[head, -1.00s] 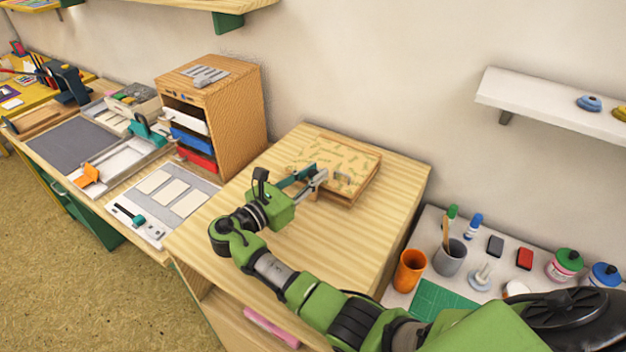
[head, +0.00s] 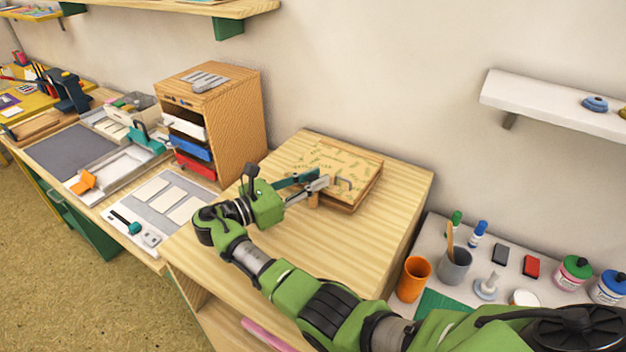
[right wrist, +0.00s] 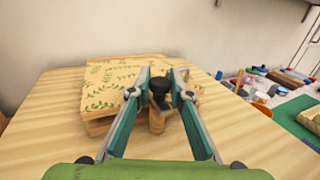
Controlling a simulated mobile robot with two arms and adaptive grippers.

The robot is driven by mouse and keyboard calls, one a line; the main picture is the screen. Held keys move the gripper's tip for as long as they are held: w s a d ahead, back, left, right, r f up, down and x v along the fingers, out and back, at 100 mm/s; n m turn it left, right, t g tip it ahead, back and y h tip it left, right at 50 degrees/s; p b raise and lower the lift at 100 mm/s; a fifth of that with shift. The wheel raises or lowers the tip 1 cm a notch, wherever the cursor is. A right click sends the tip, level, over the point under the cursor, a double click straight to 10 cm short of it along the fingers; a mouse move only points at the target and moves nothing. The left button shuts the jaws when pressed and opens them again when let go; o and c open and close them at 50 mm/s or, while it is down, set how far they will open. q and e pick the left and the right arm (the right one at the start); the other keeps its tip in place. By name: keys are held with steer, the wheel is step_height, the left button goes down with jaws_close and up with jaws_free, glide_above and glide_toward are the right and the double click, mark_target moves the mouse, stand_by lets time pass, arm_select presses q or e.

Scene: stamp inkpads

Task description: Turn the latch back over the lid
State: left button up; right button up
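A low wooden box with a leaf-patterned lid (head: 335,160) sits on the wooden cabinet top; the lid lies flat on it. The lid also shows in the right wrist view (right wrist: 108,84). At the box's near edge is a small wooden latch piece (right wrist: 157,122), with a black knob (right wrist: 158,86) above it. My right gripper (head: 322,181) is at this edge. In the right wrist view its fingers (right wrist: 161,72) stand apart, one on each side of the knob; contact is not clear. My left gripper is not in view.
The cabinet top (head: 370,232) is clear around the box. A drawer unit (head: 235,115) stands left. At right, a lower surface holds an orange cup (head: 413,279), a grey cup (head: 453,265) and ink jars. A white shelf (head: 550,103) is on the wall.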

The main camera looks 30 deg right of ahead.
mark_target(313, 178)
steer(key=shift+o, duration=1.3)
steer(key=shift+r, duration=0.1)
step_height(313, 178, up, 10)
steer(key=shift+f, duration=0.1)
